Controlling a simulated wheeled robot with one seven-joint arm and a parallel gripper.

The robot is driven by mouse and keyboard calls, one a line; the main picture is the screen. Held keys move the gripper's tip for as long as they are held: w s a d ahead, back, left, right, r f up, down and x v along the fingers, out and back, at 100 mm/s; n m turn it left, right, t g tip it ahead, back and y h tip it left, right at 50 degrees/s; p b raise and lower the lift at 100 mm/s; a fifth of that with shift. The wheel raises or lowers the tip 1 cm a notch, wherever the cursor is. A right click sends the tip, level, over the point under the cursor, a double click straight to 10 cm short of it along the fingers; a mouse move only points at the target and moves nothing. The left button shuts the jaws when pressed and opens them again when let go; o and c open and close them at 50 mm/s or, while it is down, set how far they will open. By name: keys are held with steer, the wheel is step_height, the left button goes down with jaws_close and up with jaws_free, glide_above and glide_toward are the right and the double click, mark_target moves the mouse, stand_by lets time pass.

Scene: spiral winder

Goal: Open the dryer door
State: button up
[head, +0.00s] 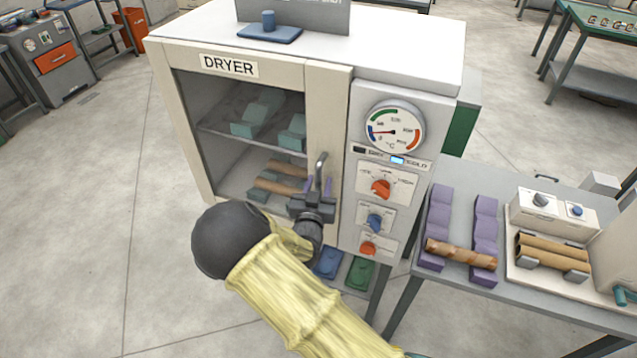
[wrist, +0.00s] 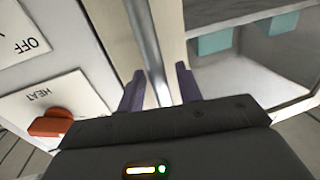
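The dryer door (head: 328,119) is a cream frame around a dark window and looks closed. Its upright metal handle (head: 320,167) is near the door's right edge. It also shows in the wrist view as a grey bar (wrist: 148,45). My gripper (head: 318,188) is at the handle's lower part, in front of the door. In the wrist view, my gripper's two fingers (wrist: 160,88) are apart, one on each side of the bar, with a small gap showing on both sides. The lower end of the handle is hidden by my gripper.
Right of the door, the control panel (head: 383,186) carries a gauge and several knobs. A grey table (head: 484,298) with purple holders and brown tubes stands at the right. Open floor (head: 90,200) lies left of the dryer.

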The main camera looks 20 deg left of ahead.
jaws_close()
steer(key=shift+s, duration=0.15)
